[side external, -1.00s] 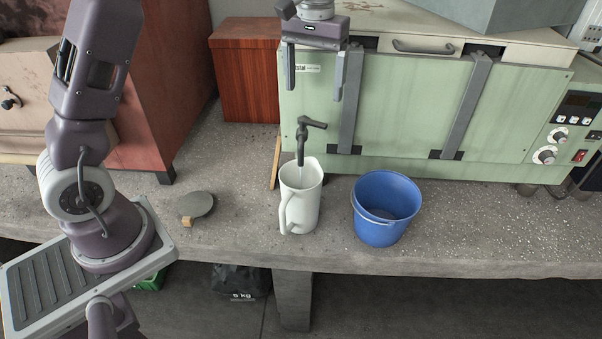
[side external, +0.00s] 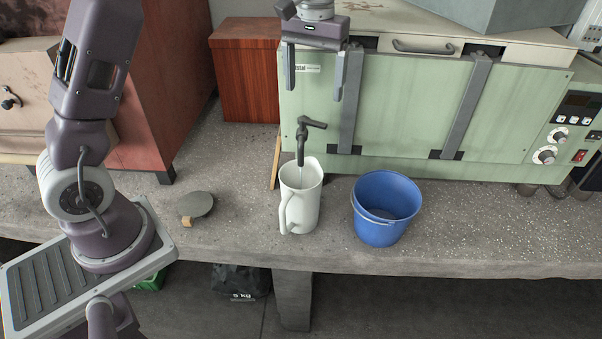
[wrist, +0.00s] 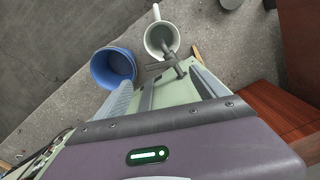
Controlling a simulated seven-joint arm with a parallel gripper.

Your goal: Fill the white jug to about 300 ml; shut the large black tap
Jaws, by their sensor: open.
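The white jug (side external: 301,208) stands upright on the bench under the large black tap (side external: 301,143), its handle toward the front left. A thin pale line, which looks like water, shows between the spout and the jug mouth. The tap's lever points right in the side view. The water level cannot be read. In the wrist view the jug (wrist: 162,25) shows from above, with the tap (wrist: 166,68) partly over it. My gripper (side external: 314,94) is open and empty, above the tap and apart from it; its fingers (wrist: 162,77) also show in the wrist view.
A blue bucket (side external: 386,208) stands just right of the jug. A green cabinet (side external: 410,115) with strap-like bars is behind the tap. A small round grey object (side external: 197,204) lies to the left. A reddish wooden box (side external: 245,75) stands at the back left. The bench front edge is close to the jug.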

